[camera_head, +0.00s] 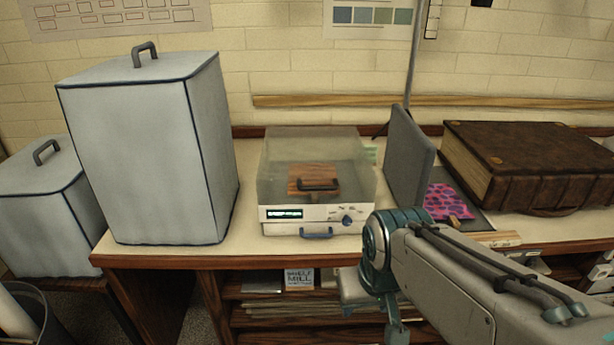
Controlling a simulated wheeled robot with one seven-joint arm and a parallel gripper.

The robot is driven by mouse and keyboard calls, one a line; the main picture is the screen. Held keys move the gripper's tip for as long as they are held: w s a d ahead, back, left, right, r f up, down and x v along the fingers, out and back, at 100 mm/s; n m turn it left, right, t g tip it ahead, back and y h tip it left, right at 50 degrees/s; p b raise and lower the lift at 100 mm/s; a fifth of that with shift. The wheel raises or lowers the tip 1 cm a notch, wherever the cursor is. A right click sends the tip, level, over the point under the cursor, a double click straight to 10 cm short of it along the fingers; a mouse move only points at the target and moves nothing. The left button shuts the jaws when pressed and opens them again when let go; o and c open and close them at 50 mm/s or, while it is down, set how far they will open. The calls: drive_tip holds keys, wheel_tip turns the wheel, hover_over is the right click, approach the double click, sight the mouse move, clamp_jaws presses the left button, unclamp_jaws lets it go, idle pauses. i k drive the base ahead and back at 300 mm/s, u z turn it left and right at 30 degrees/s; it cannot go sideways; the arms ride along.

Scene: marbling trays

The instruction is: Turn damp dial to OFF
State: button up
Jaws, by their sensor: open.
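A dark blue dial (347,221) sits on the right part of the front panel of a white box-shaped device (308,227) on the worktop. The dial's pointer and any markings around it are too small to read. A dark display (284,213) with green characters is on the left part of the panel. The device has a clear cover over a wooden block with a black handle. My arm reaches in from the lower right, and its bend is just right of and below the dial, with no contact visible.
A tall grey covered box (150,150) stands left of the device. A grey upright panel (407,155), a pink patterned sheet (446,202) and a large brown book-like case (530,170) are to the right.

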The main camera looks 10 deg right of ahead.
sight(347, 221)
drive_tip(key=k, duration=0.5)
drive_tip(key=u, duration=1.5)
drive_tip(key=i, duration=0.95)
drive_tip(key=z, duration=2.3)
